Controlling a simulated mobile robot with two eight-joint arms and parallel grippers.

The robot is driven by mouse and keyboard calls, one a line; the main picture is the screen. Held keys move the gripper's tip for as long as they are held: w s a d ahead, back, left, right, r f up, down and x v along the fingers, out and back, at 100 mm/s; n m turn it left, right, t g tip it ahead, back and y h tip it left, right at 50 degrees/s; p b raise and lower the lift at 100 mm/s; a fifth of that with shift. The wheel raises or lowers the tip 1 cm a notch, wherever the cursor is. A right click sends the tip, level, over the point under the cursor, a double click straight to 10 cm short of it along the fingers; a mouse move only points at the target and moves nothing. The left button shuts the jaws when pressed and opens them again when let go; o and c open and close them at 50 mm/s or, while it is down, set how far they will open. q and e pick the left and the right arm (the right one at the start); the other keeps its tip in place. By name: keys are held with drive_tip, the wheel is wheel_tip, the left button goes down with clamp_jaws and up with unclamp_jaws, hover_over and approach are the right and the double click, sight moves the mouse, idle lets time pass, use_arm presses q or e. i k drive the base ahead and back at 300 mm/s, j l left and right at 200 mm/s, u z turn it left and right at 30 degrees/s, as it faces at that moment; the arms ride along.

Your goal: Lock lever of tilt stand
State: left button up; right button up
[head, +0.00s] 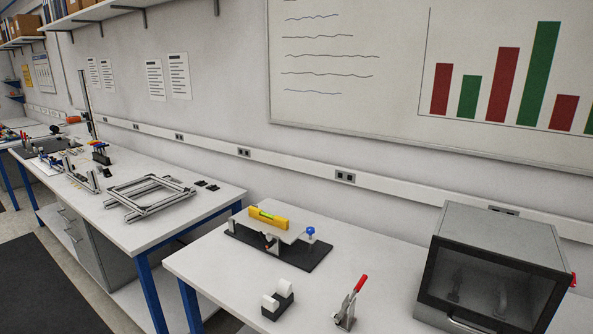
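The tilt stand (314,252) is on the white table near the middle of the head view. It has a dark base plate and a light top plate (291,233) that looks slightly tilted. A yellow spirit level (268,218) lies on the top plate. A blue knob (310,231) stands at the plate's right end. A small dark part with an orange-brown end (270,240) shows under the plate's front edge; I cannot tell if it is the lock lever or how it is set. Neither of my grippers is in view.
A tape dispenser (279,301) and a red-handled toggle clamp (350,304) stand in front of the stand. A grey cabinet with a dark window (490,285) stands at the right. A second bench (125,232) with an aluminium frame (150,199) is at the left, beyond a gap.

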sight(269, 245)
drive_tip(key=i+j, duration=0.15)
drive_tip(key=j, duration=0.25)
drive_tip(key=i+j, duration=0.15)
drive_tip(key=j, duration=0.2)
drive_tip(key=i+j, duration=0.15)
drive_tip(key=j, duration=0.25)
drive_tip(key=i+j, duration=0.15)
drive_tip(key=j, duration=0.2)
drive_tip(key=i+j, duration=0.1)
drive_tip(key=j, duration=0.3)
drive_tip(key=i+j, duration=0.15)
drive_tip(key=j, duration=0.25)
drive_tip(key=i+j+z, duration=0.1)
drive_tip(key=j, duration=0.25)
drive_tip(key=i, duration=0.05)
